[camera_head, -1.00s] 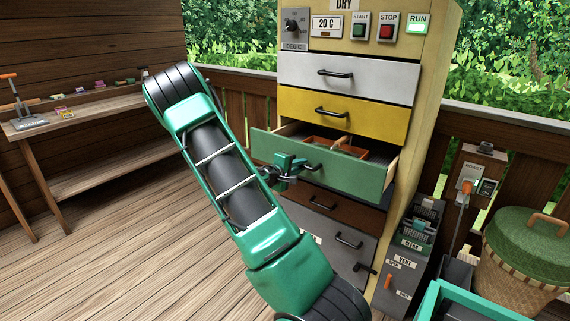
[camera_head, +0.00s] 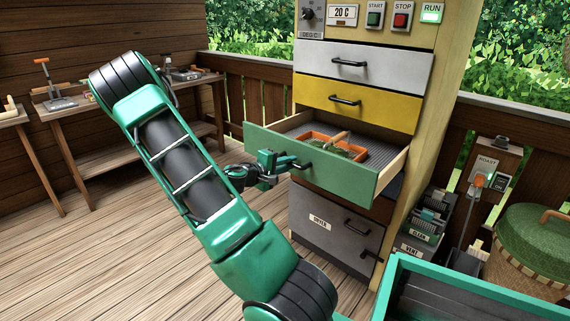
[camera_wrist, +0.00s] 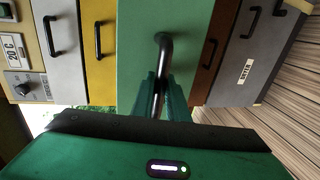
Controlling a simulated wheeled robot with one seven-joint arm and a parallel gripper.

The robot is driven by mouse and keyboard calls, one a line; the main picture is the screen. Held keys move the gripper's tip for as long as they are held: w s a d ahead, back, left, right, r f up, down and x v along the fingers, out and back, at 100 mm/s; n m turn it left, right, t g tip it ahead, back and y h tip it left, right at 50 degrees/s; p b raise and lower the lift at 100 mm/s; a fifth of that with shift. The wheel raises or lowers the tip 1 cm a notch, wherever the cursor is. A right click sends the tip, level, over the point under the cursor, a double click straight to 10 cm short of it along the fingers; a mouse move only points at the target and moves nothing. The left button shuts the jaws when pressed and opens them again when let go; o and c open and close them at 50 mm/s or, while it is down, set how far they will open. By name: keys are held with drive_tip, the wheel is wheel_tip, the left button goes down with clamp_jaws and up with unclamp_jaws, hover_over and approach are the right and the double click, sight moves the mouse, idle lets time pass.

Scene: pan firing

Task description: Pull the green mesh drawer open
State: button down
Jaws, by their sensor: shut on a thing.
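The green mesh drawer (camera_head: 312,171) stands well out from the tall cabinet in the head view. Its grey mesh floor (camera_head: 372,162) shows, and an orange tray (camera_head: 335,146) with a handle and green leafy bits lies in it. My gripper (camera_head: 290,163) is at the black handle on the drawer's green front. In the wrist view the green front (camera_wrist: 187,22) fills the middle, and the gripper's fingers (camera_wrist: 160,95) are closed around the black handle (camera_wrist: 163,42).
Above the green drawer are a shut yellow drawer (camera_head: 357,102) and a shut white drawer (camera_head: 362,68). A basket with a green lid (camera_head: 537,235) and a roast switch post (camera_head: 487,170) stand right. Wooden floor at left is clear.

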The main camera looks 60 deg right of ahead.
drive_tip(key=shift+s+f, duration=0.1)
drive_tip(key=shift+f, duration=0.05)
drive_tip(key=c, duration=1.7)
unclamp_jaws()
drive_tip(key=v, duration=1.1)
